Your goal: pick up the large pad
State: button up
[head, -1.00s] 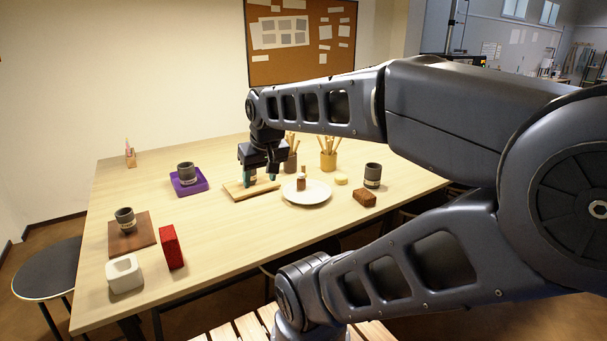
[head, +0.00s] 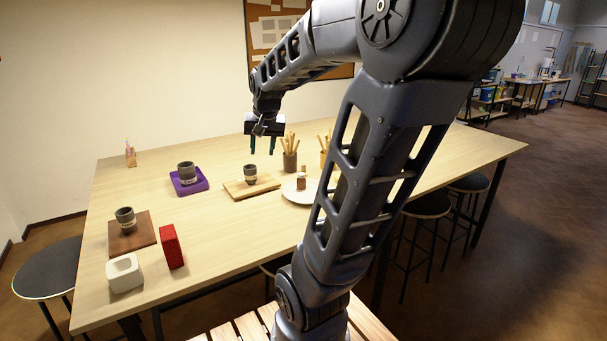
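A red block-like pad (head: 172,247) stands upright on its narrow side at the front left of the table.
A white square dish (head: 125,275) stands just left of the red pad. Dark cups stand on a brown mat (head: 145,228) and a purple tray (head: 203,184). A white plate (head: 290,194) and brush pots (head: 290,161) are farther right. My arm hides part of the table's right side.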

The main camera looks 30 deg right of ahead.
jog(key=w+d+f+m, duration=0.25)
jog(key=w+d, duration=0.35)
jog(key=w, duration=0.3)
jog(key=m+g+h, duration=0.3)
jog(key=m+h, duration=0.2)
jog(key=m, duration=0.4)
send_near(303, 166)
jog(key=x, duration=1.1)
jog(key=shift+w+d, duration=0.15)
jog(key=shift+w, duration=0.2)
jog(key=shift+r, duration=0.1)
grip_shut()
